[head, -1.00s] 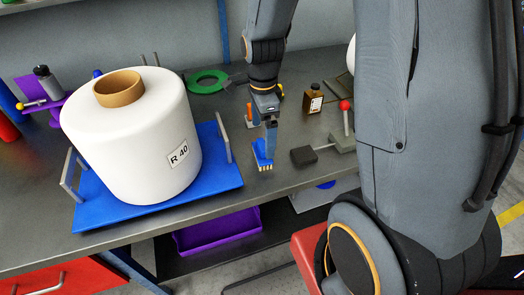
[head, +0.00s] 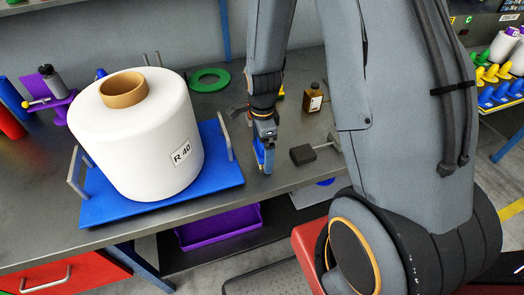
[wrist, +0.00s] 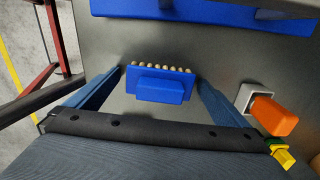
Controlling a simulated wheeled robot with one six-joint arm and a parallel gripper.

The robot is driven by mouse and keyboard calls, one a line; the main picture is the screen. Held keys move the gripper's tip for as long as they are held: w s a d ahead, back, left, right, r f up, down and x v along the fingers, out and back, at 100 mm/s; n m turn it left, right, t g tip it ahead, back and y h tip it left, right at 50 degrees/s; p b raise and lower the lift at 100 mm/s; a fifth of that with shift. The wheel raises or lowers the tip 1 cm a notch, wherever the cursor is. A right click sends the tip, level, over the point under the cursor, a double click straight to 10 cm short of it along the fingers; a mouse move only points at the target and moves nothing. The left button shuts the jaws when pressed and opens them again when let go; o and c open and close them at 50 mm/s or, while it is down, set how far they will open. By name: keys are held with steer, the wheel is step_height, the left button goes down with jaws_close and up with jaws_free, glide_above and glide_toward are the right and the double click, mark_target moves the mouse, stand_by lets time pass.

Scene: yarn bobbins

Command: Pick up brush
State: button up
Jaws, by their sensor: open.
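The brush (wrist: 158,84) is blue with a row of pale bristle tufts along its far edge. In the wrist view it lies on the grey bench between my gripper's two fingers. My gripper (wrist: 160,84) is open, with one finger on each side of the brush and a gap on both sides. In the head view my gripper (head: 263,168) points down at the bench, right of the blue tray, and largely hides the brush.
A large white bobbin (head: 135,140) stands on the blue tray (head: 110,210) to the left. A dark block with a rod (head: 303,155) and a brown bottle (head: 313,98) are to the right. An orange-handled item (wrist: 272,115) is close to the right finger.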

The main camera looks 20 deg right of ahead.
steer(key=c, duration=1.2)
steer(key=shift+r, duration=0.1)
steer(key=shift+r+b, duration=0.95)
steer(key=shift+r, duration=4)
